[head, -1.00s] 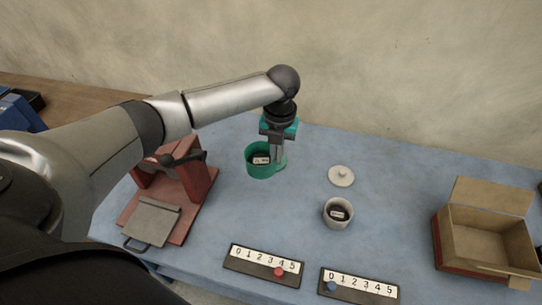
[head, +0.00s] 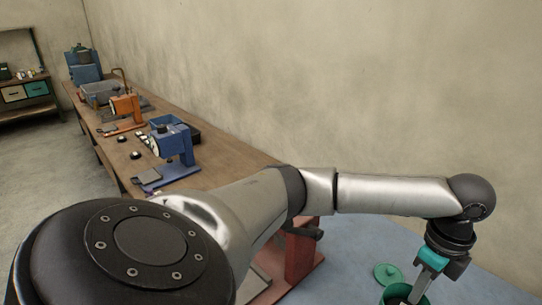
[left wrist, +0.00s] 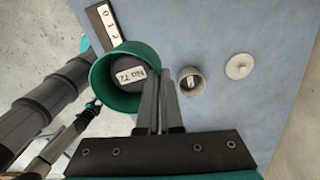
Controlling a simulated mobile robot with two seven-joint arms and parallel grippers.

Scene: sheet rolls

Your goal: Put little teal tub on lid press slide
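The teal tub (head: 396,298), dark inside with a "No 72" label, is cut off by the bottom edge of the head view. It shows whole in the left wrist view (left wrist: 97,88). My left gripper (head: 418,291) points down at the tub's side wall. In the left wrist view its two fingers (left wrist: 162,78) are close together at the rim and appear shut on the wall. A teal lid (head: 386,272) lies behind the tub. The red lid press (head: 301,258) is partly hidden behind my left arm; a bit of its grey slide (head: 254,287) shows.
A small pale tub (left wrist: 191,82) and a round white lid (left wrist: 240,66) lie on the blue table (head: 345,240). A numbered strip (left wrist: 103,24) is near the teal tub. A wooden bench (head: 108,165) along the wall holds a blue press (head: 176,145) and an orange press (head: 124,106).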

